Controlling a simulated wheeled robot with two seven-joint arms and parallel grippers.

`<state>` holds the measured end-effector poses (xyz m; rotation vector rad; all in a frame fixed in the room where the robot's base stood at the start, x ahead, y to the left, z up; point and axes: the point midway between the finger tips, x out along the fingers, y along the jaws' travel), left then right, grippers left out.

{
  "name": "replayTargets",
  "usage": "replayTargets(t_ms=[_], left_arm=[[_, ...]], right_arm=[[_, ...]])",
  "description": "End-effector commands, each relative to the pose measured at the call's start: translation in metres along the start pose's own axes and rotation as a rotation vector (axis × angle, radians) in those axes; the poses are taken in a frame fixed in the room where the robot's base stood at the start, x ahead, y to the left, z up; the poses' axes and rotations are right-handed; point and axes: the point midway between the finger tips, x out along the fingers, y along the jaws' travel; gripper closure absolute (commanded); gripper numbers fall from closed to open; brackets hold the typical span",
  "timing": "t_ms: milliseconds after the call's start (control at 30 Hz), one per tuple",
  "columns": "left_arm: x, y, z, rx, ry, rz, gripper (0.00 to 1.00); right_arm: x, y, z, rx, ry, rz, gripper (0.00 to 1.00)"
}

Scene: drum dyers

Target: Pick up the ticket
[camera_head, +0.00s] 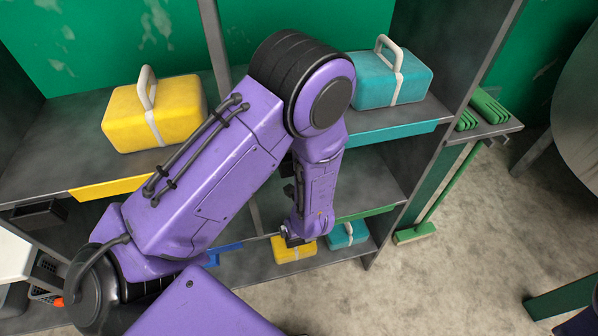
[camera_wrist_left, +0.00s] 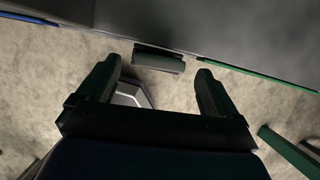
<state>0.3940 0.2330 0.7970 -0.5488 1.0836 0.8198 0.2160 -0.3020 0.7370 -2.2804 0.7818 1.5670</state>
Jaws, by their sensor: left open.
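I cannot make out a ticket in either view. A dark green block (camera_wrist_left: 158,60) shows beyond and between the fingertips. A pale grey angular thing (camera_wrist_left: 131,94) shows just inside the left finger, partly hidden. My right gripper is not in view.
The grey shelf (camera_head: 75,115) holds a yellow box (camera_head: 150,115) and a teal box (camera_head: 385,82) with handles. A smaller yellow box (camera_head: 296,252) and teal box (camera_head: 348,236) stand lower. A green broom (camera_head: 415,234) leans at right. The floor (camera_head: 440,285) is clear there.

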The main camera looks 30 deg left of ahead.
Motion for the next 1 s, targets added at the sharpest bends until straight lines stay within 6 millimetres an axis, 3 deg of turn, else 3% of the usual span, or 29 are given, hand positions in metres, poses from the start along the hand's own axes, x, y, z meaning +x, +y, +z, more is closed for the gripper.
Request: replayTargets(t_ms=[267, 500, 667, 700, 1000], left_arm=[[0.048, 0.002, -0.006, 0.002, 0.000, -0.001, 0.06], [0.048, 0.002, -0.004, 0.004, 0.000, -0.001, 0.06], [0.048, 0.002, -0.004, 0.003, 0.000, -0.001, 0.58], [0.048, 0.002, -0.004, 0.003, 0.000, -0.001, 0.62], [0.048, 0.002, -0.004, 0.003, 0.000, -0.001, 0.62]], right_arm=[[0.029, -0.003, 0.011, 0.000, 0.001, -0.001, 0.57], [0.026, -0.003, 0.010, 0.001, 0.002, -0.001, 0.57], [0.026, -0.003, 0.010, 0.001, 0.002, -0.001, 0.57], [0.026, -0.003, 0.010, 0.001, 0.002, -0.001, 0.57], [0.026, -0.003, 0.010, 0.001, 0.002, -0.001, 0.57]])
